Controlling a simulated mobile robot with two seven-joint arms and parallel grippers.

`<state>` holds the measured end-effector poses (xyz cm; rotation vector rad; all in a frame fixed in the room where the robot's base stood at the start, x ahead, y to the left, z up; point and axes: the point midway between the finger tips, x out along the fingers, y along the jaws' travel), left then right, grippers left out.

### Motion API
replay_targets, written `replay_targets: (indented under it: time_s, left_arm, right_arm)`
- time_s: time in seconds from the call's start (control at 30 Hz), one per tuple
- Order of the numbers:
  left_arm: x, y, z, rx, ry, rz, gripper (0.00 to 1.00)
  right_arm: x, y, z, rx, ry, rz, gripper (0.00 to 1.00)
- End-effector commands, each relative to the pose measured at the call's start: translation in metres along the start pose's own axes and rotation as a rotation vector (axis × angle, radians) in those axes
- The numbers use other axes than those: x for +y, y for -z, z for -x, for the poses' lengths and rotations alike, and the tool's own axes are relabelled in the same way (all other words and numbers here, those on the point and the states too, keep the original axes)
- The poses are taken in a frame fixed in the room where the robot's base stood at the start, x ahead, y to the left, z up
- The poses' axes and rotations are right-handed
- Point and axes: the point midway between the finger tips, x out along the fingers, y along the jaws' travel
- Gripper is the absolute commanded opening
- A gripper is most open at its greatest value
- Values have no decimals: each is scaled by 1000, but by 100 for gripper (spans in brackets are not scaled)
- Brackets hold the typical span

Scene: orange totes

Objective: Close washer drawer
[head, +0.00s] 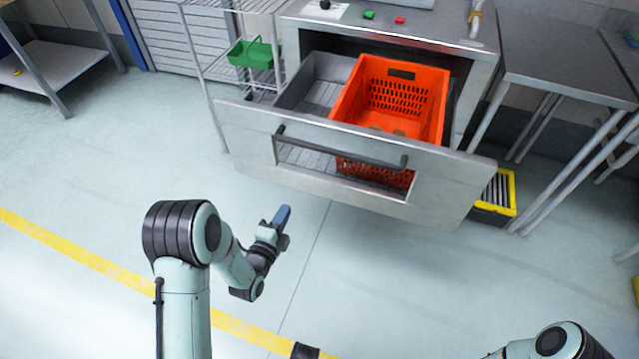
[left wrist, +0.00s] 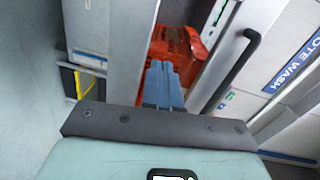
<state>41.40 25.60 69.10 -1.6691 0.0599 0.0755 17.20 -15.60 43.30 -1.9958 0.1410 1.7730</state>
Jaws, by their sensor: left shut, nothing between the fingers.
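The washer drawer (head: 240,116) is pulled out of the steel washer (head: 400,27), with a dark bar handle (head: 340,148) across its front and a window below the bar. An orange tote (head: 430,105) sits in the right part of the drawer. My left gripper (head: 281,216) is shut and empty, in front of the drawer and apart from it. In the left wrist view its blue fingers (left wrist: 162,84) are together, with the tote (left wrist: 180,48) and the handle (left wrist: 240,68) beyond them. My right arm shows at the bottom right; its gripper is out of view.
A wire rack with a green basket (head: 251,54) stands left of the washer. A steel table (head: 565,70) stands to the right, with a yellow-rimmed black crate (head: 496,197) near its legs. The floor before the drawer is clear.

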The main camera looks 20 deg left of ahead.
Motion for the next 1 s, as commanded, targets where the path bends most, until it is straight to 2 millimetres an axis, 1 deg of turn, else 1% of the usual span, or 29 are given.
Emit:
replay_targets:
  time_s: [0.03,0.1,0.17,0.27,0.37,0.7,0.83,1.0]
  left_arm:
    - [-3,0,-4,7,41,-46,0]
    - [-11,-1,-6,9,76,-88,0]
    - [-15,-1,-8,10,89,-105,0]
    - [-18,0,-18,11,93,-108,0]
    - [-19,0,-35,11,93,-105,0]
    - [-23,1,-107,11,89,-103,0]
    - [-24,1,-127,10,87,-102,0]
    - [-26,2,-141,11,86,-102,0]
  right_arm:
    - [2,2,-9,6,0,0,48]
    - [2,4,-11,13,0,0,48]
    - [2,6,-11,16,0,0,48]
    - [2,7,-10,20,0,-1,48]
    - [3,9,-12,26,0,-1,48]
    - [7,25,-23,71,-4,-5,48]
    - [9,31,-27,88,-5,-6,48]
    - [10,36,-30,103,-6,-7,48]
